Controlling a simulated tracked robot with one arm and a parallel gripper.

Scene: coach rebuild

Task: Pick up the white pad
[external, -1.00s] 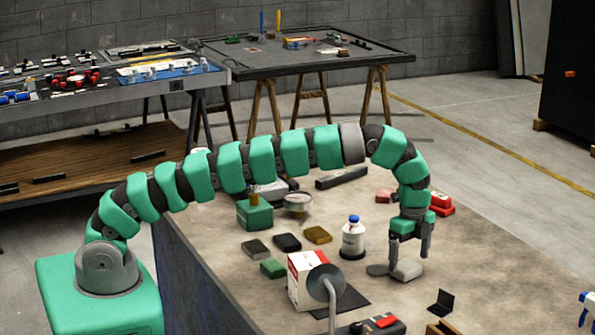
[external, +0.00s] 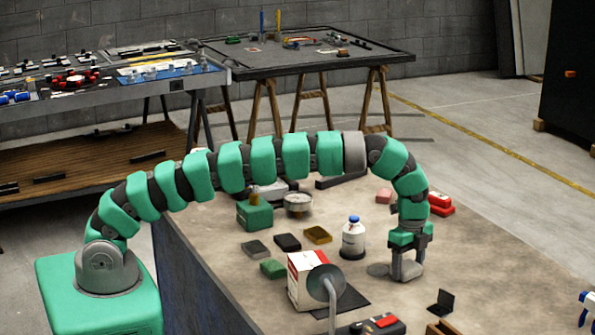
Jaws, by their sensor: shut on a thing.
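The white pad (external: 407,272), greyish white, sits at the right part of the near table, low at the tabletop. My gripper (external: 407,263) points straight down over it and is shut on it, with a finger on either side. The fingers and the dark gripper body hide part of the pad. I cannot tell whether the pad still touches the table.
A flat grey disc (external: 378,270) lies just left of the pad. A white bottle with a blue cap (external: 353,241) stands further left. A red and white box (external: 303,278) and several coloured pads (external: 318,235) lie left. A small black stand (external: 440,303) is in front.

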